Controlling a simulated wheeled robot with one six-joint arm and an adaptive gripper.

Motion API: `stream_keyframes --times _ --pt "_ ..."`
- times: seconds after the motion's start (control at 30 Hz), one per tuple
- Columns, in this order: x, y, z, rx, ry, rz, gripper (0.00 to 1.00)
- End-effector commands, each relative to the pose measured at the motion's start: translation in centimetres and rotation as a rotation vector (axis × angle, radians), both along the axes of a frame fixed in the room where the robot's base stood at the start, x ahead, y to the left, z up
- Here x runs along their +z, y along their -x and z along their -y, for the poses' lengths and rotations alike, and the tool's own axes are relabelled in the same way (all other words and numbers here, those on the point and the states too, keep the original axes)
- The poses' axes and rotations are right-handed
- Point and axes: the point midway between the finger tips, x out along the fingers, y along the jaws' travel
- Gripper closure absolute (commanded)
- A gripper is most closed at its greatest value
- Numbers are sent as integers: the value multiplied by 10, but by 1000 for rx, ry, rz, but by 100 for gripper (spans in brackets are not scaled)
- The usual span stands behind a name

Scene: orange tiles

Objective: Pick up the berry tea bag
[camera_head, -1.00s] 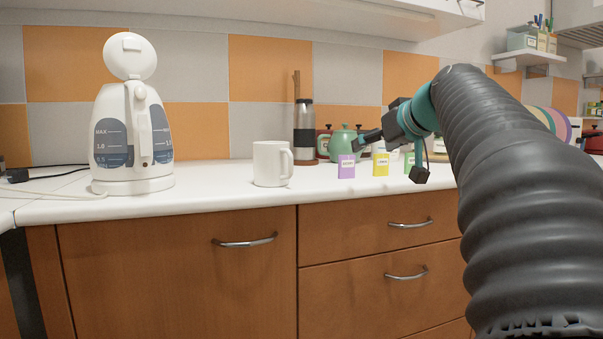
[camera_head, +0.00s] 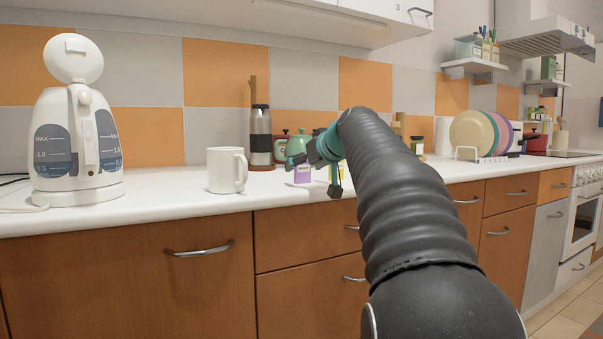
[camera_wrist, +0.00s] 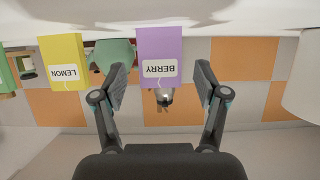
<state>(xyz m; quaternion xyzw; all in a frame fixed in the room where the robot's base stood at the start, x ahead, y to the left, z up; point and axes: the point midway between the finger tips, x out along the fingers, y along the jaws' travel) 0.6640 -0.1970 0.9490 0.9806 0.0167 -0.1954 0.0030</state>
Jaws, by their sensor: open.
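The berry tea bag is a purple packet (camera_wrist: 160,45) with a white label reading BERRY, upside down in the wrist view. In the head view the purple packet (camera_head: 302,175) stands on the white counter, partly covered by my gripper. My gripper (camera_wrist: 161,82) is open and empty, with one finger on each side of the packet's lower part in the wrist picture. I cannot tell whether the fingertips reach around it. In the head view my gripper (camera_head: 325,160) is above and beside the packet, and its fingertips are hard to make out.
A yellow LEMON packet (camera_wrist: 62,62) and a green packet (camera_wrist: 8,75) stand beside the berry one. A white mug (camera_head: 227,171) and kettle (camera_head: 77,130) stand to the left. A green teapot (camera_head: 294,146) and flask (camera_head: 260,135) are behind. The counter between mug and kettle is clear.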

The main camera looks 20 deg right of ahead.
Motion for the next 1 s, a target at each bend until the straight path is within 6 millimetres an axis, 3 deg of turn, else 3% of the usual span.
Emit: stream_keyframes --times 0.1,0.33,0.37,0.4,0.57,1.0 --pt "-5 -13 -1 1 0 2 27" --pt "-6 -15 -1 0 1 2 27" --pt "-6 -15 -1 0 1 2 30" --pt "-6 -15 -1 0 1 2 40" --pt "-6 -15 -1 0 1 1 68" --pt "-3 -15 -1 0 1 1 69"
